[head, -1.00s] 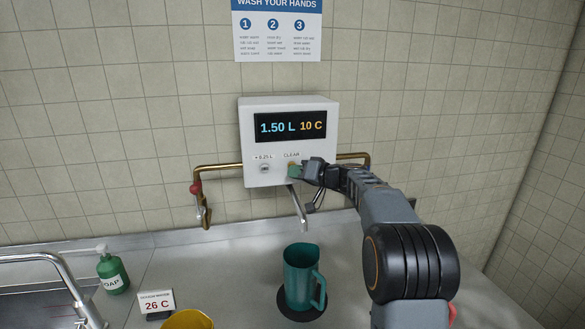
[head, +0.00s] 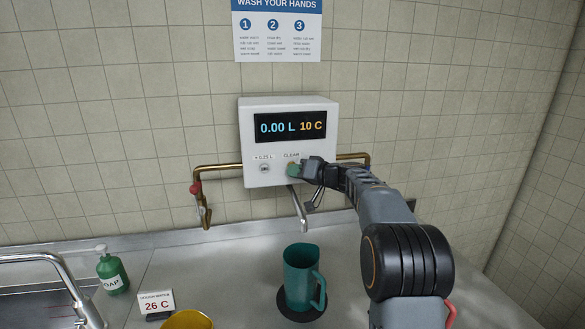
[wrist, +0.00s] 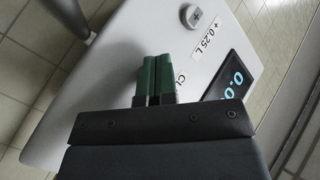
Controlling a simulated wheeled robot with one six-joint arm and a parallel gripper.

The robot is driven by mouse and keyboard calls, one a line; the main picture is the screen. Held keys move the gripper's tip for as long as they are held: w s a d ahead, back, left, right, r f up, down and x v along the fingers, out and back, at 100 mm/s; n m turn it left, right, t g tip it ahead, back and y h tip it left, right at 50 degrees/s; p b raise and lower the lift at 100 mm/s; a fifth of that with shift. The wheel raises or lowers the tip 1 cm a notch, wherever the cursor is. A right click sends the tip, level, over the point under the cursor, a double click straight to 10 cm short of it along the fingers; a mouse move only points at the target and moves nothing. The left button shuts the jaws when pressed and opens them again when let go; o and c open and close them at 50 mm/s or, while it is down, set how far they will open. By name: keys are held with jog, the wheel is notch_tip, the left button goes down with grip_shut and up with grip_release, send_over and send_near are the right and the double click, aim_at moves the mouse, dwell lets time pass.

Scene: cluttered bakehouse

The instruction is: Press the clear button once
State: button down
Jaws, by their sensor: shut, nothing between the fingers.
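The white water dispenser box (head: 250,125) hangs on the tiled wall; it also shows in the wrist view (wrist: 120,45). Its display (head: 290,126) reads 0.00 L and 10 C. The label CLEAR (head: 291,155) sits below the display. My gripper (head: 292,170) is shut, its green fingertips at the box front just under this label; in the wrist view the fingertips (wrist: 155,75) lie side by side. The clear button itself is hidden behind them. I cannot tell whether they touch it. The +0.25 L button (head: 264,169) is to their left.
A teal jug (head: 300,275) stands on a dark round mat (head: 300,313) below the spout (head: 298,208). A brass pipe with a red valve (head: 196,187) runs left. A soap bottle (head: 111,273), a 26 C sign (head: 156,303) and a yellow container (head: 188,320) are on the counter.

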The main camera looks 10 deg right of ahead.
jog(key=shift+s+f+b, duration=0.15)
jog(key=shift+s+b, duration=0.1)
jog(key=shift+b, duration=0.3)
jog(key=shift+s, duration=0.2)
jog(key=shift+s+b, duration=0.4)
jog(key=shift+b, duration=0.3)
jog(key=shift+s+f+b, duration=0.1)
jog(key=shift+s+b, duration=0.45)
jog(key=shift+b, duration=0.3)
jog(key=shift+s+b, duration=0.75)
jog(key=shift+b, duration=0.1)
jog(key=shift+s+r+b, duration=0.2)
jog(key=shift+s+b, duration=0.8)
jog(key=shift+s, duration=0.2)
